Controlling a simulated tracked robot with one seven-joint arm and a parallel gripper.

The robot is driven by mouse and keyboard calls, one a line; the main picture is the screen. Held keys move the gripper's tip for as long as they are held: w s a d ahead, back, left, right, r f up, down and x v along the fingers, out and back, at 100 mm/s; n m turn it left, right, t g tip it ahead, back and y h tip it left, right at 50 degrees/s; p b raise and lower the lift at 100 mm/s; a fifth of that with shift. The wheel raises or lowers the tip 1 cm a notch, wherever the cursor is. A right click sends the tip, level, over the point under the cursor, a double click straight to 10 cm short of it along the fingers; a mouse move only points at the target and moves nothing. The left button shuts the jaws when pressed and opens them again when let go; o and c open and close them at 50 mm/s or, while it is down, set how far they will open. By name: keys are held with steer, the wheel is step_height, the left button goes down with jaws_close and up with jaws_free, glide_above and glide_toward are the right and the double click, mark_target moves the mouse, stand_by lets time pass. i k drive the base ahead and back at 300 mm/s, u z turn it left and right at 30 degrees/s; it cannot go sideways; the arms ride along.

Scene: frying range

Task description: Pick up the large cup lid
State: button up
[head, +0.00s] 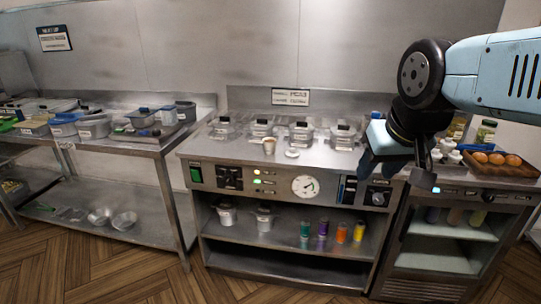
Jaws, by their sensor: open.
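A small white round lid (292,153) lies flat on the front part of the steel range top, in the head view. It is likely the large cup lid; its size is hard to judge. A small pale cup (269,145) stands upright just left of it, with a brownish top. My gripper (399,173) hangs from the arm at the right, in front of the range's right end. It is open, with no object visible between its fingers. It is well to the right of the lid and not touching it.
Several clear containers with black parts (301,133) line the back of the range top. A tray of brown round items (495,161) and bottles (447,148) stand at the right. A steel table (150,148) with tubs is at the left. The counter right of the lid looks clear.

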mark_target(292, 153)
steer(key=u, duration=0.15)
steer(key=i, duration=1)
steer(key=z, duration=0.1)
